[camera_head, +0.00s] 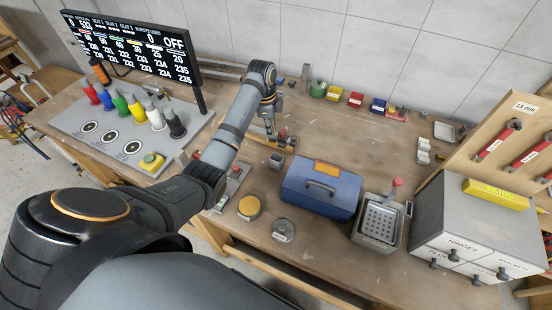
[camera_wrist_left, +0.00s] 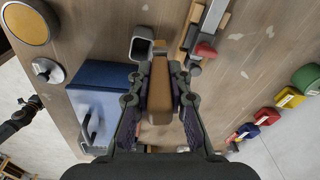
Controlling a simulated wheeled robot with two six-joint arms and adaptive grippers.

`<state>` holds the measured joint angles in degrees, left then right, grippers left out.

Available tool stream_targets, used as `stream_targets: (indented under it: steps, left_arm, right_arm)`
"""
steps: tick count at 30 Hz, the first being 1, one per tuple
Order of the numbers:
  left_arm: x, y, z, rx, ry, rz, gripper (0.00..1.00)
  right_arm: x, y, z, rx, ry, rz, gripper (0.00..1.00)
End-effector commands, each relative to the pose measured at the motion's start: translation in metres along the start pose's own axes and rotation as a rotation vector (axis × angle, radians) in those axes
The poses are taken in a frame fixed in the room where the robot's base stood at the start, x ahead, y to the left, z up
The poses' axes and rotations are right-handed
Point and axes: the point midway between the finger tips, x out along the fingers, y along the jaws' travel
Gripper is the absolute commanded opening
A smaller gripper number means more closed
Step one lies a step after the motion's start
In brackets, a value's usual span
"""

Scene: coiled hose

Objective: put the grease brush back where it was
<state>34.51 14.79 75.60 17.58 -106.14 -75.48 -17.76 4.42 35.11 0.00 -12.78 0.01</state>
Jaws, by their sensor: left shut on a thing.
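My left gripper (camera_head: 270,128) is over the back middle of the bench, reaching in from the left. In the left wrist view the gripper (camera_wrist_left: 160,98) is shut on a tan-brown, wood-coloured piece that I take to be the grease brush (camera_wrist_left: 160,85). Its far end is hidden, and I cannot make out bristles. A small grey square cup (camera_head: 276,160) stands on the bench just in front of the gripper; it also shows in the left wrist view (camera_wrist_left: 141,42), open and close to the held piece. My right gripper is not in view.
A blue toolbox (camera_head: 322,190) stands right of the cup. A metal tray with a perforated insert (camera_head: 378,222) and a grey drawer cabinet (camera_head: 465,235) are further right. Round tins (camera_head: 249,207) lie in front. Coloured containers (camera_head: 335,93) line the back. Bench between is partly clear.

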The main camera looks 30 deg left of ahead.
Motion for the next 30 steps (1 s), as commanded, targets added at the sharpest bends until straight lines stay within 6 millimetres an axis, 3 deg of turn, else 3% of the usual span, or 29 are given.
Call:
stream_targets:
  steps: [1,2,8,18,23,30]
  left_arm:
    - [-0.017,0.009,-0.014,0.080,-0.020,0.027,0.00]
    - [-0.020,0.014,-0.019,0.126,-0.036,0.040,0.00]
    - [-0.022,0.026,-0.027,0.243,-0.085,0.072,0.00]
    - [0.032,0.029,-0.022,0.239,-0.084,0.071,0.00]
    - [0.039,0.029,-0.021,0.239,-0.083,0.069,0.00]
    - [0.074,0.032,-0.018,0.239,-0.084,0.071,0.00]
  right_arm:
    - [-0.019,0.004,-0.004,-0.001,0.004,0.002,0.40]
    - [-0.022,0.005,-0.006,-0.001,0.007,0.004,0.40]
    - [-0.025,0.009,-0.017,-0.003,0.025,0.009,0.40]
    - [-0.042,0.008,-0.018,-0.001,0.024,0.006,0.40]
    - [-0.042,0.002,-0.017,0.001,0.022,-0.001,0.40]
    - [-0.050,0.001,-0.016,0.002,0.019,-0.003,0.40]
